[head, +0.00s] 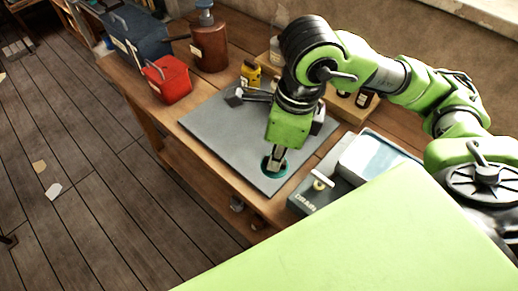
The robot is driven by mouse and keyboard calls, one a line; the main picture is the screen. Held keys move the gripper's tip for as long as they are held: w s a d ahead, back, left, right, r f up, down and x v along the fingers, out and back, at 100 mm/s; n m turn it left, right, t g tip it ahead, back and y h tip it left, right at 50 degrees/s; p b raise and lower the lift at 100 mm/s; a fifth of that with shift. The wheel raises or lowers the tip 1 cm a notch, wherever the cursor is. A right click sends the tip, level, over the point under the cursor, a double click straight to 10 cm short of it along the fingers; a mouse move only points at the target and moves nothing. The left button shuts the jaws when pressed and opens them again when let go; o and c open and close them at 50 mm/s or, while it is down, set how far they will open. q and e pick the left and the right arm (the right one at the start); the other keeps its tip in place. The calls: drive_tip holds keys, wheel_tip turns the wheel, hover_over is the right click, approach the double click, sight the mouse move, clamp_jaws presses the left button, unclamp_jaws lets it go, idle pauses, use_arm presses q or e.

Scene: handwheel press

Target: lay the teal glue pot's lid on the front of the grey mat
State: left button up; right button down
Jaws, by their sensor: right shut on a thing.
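The grey mat (215,125) lies on the wooden bench. My right gripper (273,164) points down over the mat's front right part. It is shut on a small round teal thing (267,171), likely the glue pot's lid, at or just above the mat's surface. The fingers cover part of it, and I cannot tell whether it touches the mat. I cannot make out the teal pot apart from this; my right arm hides part of the mat. My left gripper is not in view.
A dark metal piece (235,97) stands at the mat's back. A grey box with a pale knob (319,183) is close right of the gripper. The mat's left part is clear.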

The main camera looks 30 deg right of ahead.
drive_tip(key=m, duration=0.5)
drive_tip(key=shift+s+d+r, duration=0.15)
drive_tip(key=shift+s+d, duration=0.1)
drive_tip(key=shift+d, duration=0.15)
drive_tip(key=shift+w+d+m+h, duration=0.1)
drive_tip(key=shift+w+m+h, duration=0.2)
drive_tip(key=w+f+p, duration=0.1)
drive_tip(key=w+f, duration=0.2)
drive_tip(key=w, duration=0.1)
drive_tip(key=w+d+f+p, duration=0.1)
drive_tip(key=w+f, duration=0.2)
drive_tip(key=w, duration=0.1)
drive_tip(key=w+d+f+p, duration=0.1)
drive_tip(key=w+f+p, duration=0.1)
drive_tip(key=w+f, duration=0.1)
drive_tip(key=shift+w+d, duration=0.15)
drive_tip(key=shift+w, duration=0.6)
drive_tip(key=shift+w+f, duration=0.3)
drive_tip(key=shift+f, duration=0.3)
wheel_tip(320, 180, down, 2)
drive_tip(key=shift+d+f+p, duration=0.1)
drive_tip(key=shift+f+p, duration=0.05)
drive_tip(key=shift+p, duration=0.8)
drive_tip(key=shift+f, duration=0.2)
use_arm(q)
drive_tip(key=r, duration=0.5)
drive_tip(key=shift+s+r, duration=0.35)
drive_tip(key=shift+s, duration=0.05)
